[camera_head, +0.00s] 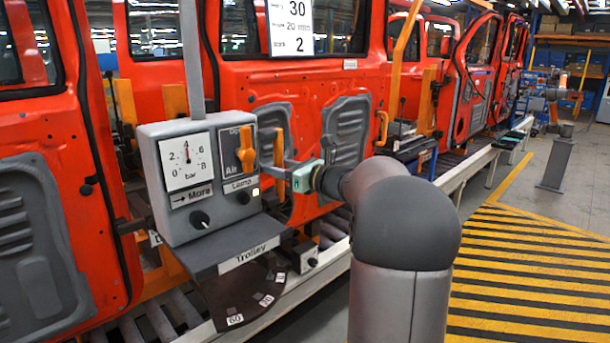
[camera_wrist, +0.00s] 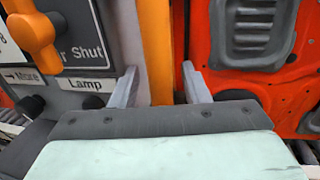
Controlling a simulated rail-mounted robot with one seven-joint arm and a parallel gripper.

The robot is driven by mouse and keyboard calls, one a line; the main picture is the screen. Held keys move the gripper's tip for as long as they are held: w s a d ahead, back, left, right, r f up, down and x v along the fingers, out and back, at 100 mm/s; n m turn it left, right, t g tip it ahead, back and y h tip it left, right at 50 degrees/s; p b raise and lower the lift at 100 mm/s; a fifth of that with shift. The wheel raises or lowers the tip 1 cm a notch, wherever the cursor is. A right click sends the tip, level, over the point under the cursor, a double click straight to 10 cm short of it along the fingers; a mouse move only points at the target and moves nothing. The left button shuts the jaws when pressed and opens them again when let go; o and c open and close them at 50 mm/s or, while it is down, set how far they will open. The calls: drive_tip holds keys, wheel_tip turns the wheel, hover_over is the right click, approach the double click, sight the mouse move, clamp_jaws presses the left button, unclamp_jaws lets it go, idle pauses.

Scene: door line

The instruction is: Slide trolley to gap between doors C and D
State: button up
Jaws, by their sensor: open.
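The trolley (camera_head: 225,222) is a grey box on a rail, with a dial, an orange air valve (camera_head: 245,150) and a dark shelf labelled "Trolley". It stands in front of the line, near the space between the left red door (camera_head: 98,160) and the middle red door (camera_head: 290,88). My gripper (camera_head: 274,170) is at the trolley's right side. In the wrist view the gripper (camera_wrist: 160,85) is open, its two fingers apart, with an upright orange bar (camera_wrist: 158,45) showing between them. I cannot tell whether they touch it. A partly hidden letter tag (camera_head: 155,238) looks like "D".
A pale rail (camera_head: 455,178) runs along the doors to the back right. More red doors (camera_head: 478,75) hang farther along. A small box with a knob (camera_head: 306,257) sits at the trolley's lower right. The striped floor (camera_head: 530,275) at right is clear.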

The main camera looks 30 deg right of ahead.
drive_tip(key=b+v, duration=0.3)
drive_tip(key=v, duration=1.3)
drive_tip(key=shift+s+b, duration=0.3)
drive_tip(key=shift+b, duration=0.1)
drive_tip(key=shift+d, duration=0.1)
